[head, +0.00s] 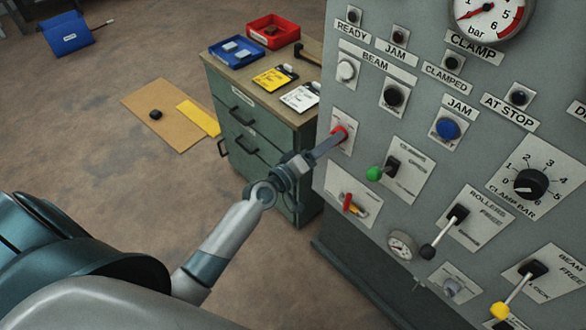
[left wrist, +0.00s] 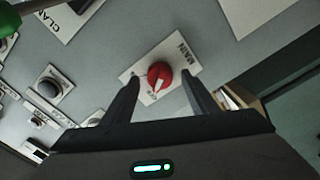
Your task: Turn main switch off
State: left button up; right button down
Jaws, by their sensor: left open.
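The main switch is a red rotary knob (head: 340,132) on a white plate at the left edge of the grey panel. In the left wrist view the red knob (left wrist: 160,75) has a white pointer mark, and its plate reads MAIN. The pointer slants toward the plate's lower edge, where small lettering is too blurred to read. My left gripper (head: 328,143) is in front of the knob. Its open fingers stand on either side of the knob with visible gaps in the wrist view; contact cannot be told. My right gripper is not in view.
A green-knobbed lever (head: 374,173) is just right of the switch, and a red-handled switch (head: 350,203) is below it. The blue button (head: 447,128) is further right. A green drawer cabinet (head: 250,140) stands behind my left gripper.

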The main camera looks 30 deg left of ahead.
pick_arm(q)
jog(key=b+v, duration=0.4)
jog(key=v, duration=1.1)
jog(key=shift+s, duration=0.4)
jog(key=shift+a, duration=0.15)
jog(key=s+a+f+m+g+y, duration=0.1)
jog(key=s+f+g, duration=0.15)
jog(key=f, duration=1.05)
jog(key=s+a+f+m+g+y, duration=0.1)
jog(key=s+f+g+y, duration=0.15)
jog(key=f, duration=1.05)
jog(key=s+a+f+m+g+y, duration=0.1)
jog(key=s+f+g, duration=0.15)
jog(key=f, duration=0.95)
jog(key=s+f+m+g, duration=0.3)
jog(key=s+f+g, duration=0.1)
jog(key=s+f, duration=1.1)
jog(key=s+d+f+m+g+y, duration=0.1)
jog(key=s+f, duration=0.4)
jog(key=s, duration=0.5)
jog(key=s+d+f+m+g, duration=0.1)
jog(key=s+f+m+g, duration=0.2)
jog(key=s, duration=0.7)
jog(key=shift+s+d+f+m+y, duration=0.25)
jog(key=shift+f+m+y, duration=0.15)
jog(key=shift+f, duration=0.55)
jog(key=shift+w+g, duration=0.1)
jog(key=shift+g, duration=0.15)
